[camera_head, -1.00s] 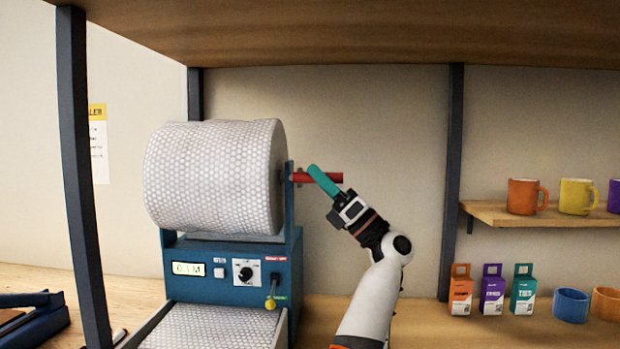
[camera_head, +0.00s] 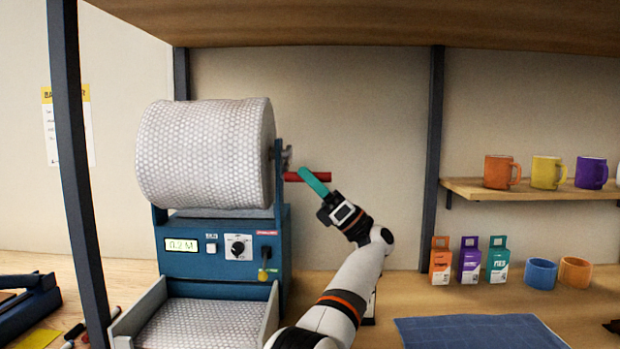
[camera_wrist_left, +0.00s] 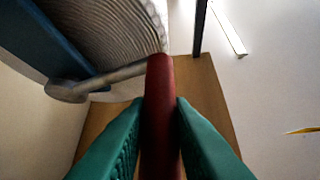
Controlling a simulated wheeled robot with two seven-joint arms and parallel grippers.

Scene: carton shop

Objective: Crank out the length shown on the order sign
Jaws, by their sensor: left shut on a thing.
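A large bubble-wrap roll (camera_head: 205,152) sits on a blue dispenser machine (camera_head: 222,262). Its display (camera_head: 181,245) reads 0.2 M. The red crank handle (camera_head: 292,177) sticks out at the roll's right side, and it also shows in the left wrist view (camera_wrist_left: 158,100), where the metal crank arm (camera_wrist_left: 100,80) joins near it. My left gripper (camera_head: 312,180), with green fingers, is shut on the red handle, one finger on each side. No sign with a readable order length is in view. My right gripper is not in view.
A paper notice with a yellow header (camera_head: 67,125) hangs on the left wall, its text too small to read. Dark posts stand left and right. Boxes, cups and a mug shelf (camera_head: 520,190) are at right. A blue mat (camera_head: 480,332) lies in front.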

